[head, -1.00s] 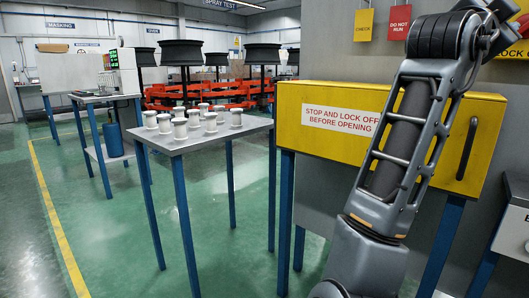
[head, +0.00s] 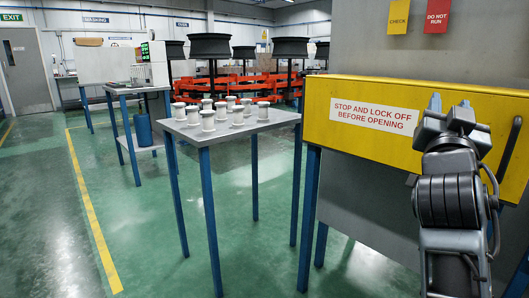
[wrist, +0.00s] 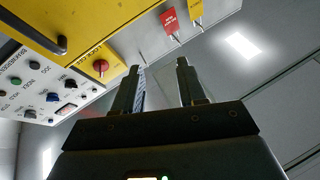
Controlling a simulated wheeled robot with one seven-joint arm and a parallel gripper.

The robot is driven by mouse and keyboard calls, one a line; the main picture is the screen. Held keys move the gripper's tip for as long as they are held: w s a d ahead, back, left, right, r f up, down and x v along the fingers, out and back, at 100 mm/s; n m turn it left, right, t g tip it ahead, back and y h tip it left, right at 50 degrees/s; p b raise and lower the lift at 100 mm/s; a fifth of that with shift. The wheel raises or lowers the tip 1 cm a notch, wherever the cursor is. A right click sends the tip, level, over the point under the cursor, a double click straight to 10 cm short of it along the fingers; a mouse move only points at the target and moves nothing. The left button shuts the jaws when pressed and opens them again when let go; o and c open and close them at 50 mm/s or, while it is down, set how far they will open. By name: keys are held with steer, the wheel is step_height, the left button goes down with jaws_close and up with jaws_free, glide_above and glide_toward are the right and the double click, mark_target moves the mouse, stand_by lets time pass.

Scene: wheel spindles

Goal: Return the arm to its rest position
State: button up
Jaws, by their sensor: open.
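My gripper (head: 448,103) is in the right part of the head view, in front of the yellow cabinet. Its two fingers point up and away, with my arm folded below it. In the wrist view my gripper (wrist: 158,75) shows two fingers apart with nothing between them. Beyond the fingers are the ceiling and wall.
The yellow cabinet (head: 330,103) with a warning label stands close behind my gripper. A grey table (head: 190,131) with several white spools (head: 208,121) stands left of it. A control panel (wrist: 45,85) with knobs shows in the wrist view. Green floor (head: 125,220) is clear at left.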

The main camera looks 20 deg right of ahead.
steer(key=s+a+f+n+t+y, duration=0.1)
steer(key=s+a+f+n+y, duration=0.1)
steer(key=a+f+n+y, duration=0.35)
steer(key=s+a+f+n+t+y, duration=0.2)
steer(key=s+a+f, duration=0.1)
steer(key=f, duration=0.6)
steer(key=s+a+f+n+t+y, duration=0.1)
steer(key=s+a+f+n+y, duration=0.1)
steer(key=a+f+n+y, duration=0.35)
steer(key=s+a+f+g+y, duration=0.1)
steer(key=s+a+f, duration=0.25)
steer(key=s, duration=0.25)
steer(key=s+a+f+y, duration=0.2)
steer(key=s+f, duration=0.2)
steer(key=s, duration=0.2)
steer(key=s+a+f+g+y, duration=0.1)
steer(key=s+a+f, duration=0.25)
steer(key=s, duration=0.35)
steer(key=s+a+g, duration=0.2)
steer(key=s+a, duration=0.1)
steer(key=s, duration=0.7)
step_height(320, 180, up, 23)
steer(key=p, duration=2.3)
steer(key=shift+w+d+f+m+y, duration=0.15)
steer(key=shift+w+d+m+y, duration=0.15)
steer(key=shift+w+m+y, duration=0.1)
